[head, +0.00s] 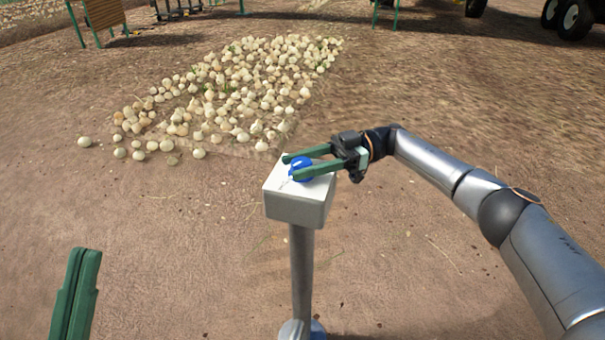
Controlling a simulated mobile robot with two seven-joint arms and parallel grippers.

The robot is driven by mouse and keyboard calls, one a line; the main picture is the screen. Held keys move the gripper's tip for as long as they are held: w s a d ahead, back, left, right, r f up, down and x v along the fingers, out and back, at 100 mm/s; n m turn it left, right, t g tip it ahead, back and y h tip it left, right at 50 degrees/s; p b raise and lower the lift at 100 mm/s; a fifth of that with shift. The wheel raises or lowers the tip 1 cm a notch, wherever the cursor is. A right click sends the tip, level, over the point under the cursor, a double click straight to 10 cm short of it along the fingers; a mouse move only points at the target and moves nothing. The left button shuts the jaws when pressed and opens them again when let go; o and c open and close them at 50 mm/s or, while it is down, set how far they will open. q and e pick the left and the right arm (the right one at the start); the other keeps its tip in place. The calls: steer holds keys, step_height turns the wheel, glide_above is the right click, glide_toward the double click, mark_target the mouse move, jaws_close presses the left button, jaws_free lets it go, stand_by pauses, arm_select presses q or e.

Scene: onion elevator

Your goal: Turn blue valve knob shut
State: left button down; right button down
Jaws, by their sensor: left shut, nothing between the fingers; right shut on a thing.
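The blue valve knob (301,168) sits on top of a pale box (298,207) on a grey post (302,265) in the middle of the head view. My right gripper (292,167) reaches in from the right with its green fingers on either side of the knob, shut on it. The fingers partly hide the knob. A light mark shows on the box top just left of the knob. My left gripper (75,295) is at the lower left, its green fingers together and empty, well away from the box.
A large spread of pale onions (240,90) lies on the soil behind the box. Dark wheels (572,18) show at the top right, and a wooden panel on green legs (103,13) at the top left. Bare soil lies around the post.

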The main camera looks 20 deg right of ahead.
steer(key=shift+a+n+g+b, duration=0.2)
steer(key=shift+n+g+b, duration=0.3)
steer(key=shift+g+b, duration=0.4)
steer(key=c, duration=0.6)
jaws_free()
steer(key=shift+a, duration=0.1)
steer(key=shift+o, duration=1.2)
steer(key=shift+d, duration=0.3)
